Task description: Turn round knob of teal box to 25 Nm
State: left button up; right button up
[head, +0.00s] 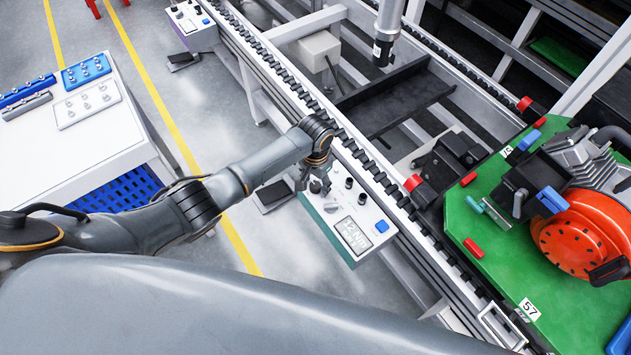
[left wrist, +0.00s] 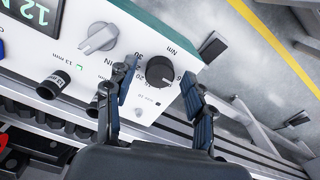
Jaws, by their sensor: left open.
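The teal box (head: 326,230) has a white sloped panel and a teal side and is fixed to the near side of the conveyor. Its display (head: 353,236) reads about 12 Nm; part of the display also shows in the left wrist view (left wrist: 32,12). The round black knob (left wrist: 160,71) has scale marks such as 20 and 30 beside it. My left gripper (left wrist: 158,84) is open, with one finger on each side of the knob in that view; I cannot tell whether they touch it. A grey pointer knob (left wrist: 98,38) sits beside it. My right gripper is not in view.
Black posts (left wrist: 53,84) stand on the panel near the fingers. The conveyor rail (head: 300,95) runs along the box. A green pallet (head: 490,245) with a red-orange engine part (head: 585,235) is at right. A white table (head: 70,140) stands at left; floor lies between.

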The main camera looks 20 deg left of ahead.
pick_arm(q)
grip_shut()
